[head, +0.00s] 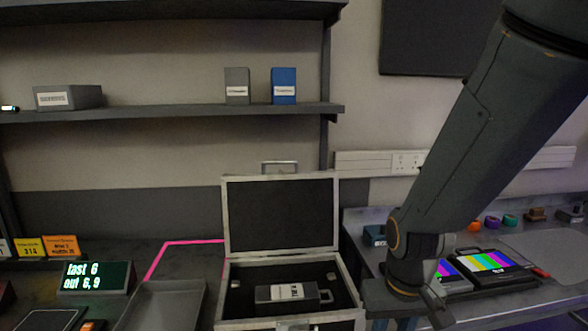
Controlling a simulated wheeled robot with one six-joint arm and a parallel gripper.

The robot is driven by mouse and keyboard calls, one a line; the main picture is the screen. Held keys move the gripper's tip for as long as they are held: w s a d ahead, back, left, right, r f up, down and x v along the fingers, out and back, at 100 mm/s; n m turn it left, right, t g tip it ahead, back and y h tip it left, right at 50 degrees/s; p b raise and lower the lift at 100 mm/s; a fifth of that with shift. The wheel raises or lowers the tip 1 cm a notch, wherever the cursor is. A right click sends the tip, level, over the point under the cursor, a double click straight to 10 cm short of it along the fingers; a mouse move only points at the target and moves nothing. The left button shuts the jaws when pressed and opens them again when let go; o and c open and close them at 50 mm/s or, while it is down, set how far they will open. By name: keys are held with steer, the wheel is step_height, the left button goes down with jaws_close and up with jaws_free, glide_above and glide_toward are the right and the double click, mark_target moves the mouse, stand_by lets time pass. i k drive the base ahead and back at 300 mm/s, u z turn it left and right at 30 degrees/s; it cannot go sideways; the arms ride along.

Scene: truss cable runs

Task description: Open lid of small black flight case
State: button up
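The small black flight case (229,282) stands on the worktop at the bottom middle, with silver edges and a dark interior. Its lid (281,217) is raised and stands about upright at the back, showing its black inner face. Inside the case lies a grey padlock-shaped object (290,293) with a white label. My gripper (408,318) points down to the right of the case, apart from the lid. Its fingers look spread and nothing shows between them; the tips are near the frame's lower edge.
A monitor with colour bars (486,261) and coloured tape rolls (491,222) lie on the right bench. A pink outline (190,242), a grey tray (163,305) and a lit display (95,277) are left of the case. Shelves (180,112) hang above.

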mark_target(263, 213)
steer(key=k, duration=1.1)
steer(key=z, duration=0.6)
steer(key=i, duration=1.55)
steer(key=u, duration=0.65)
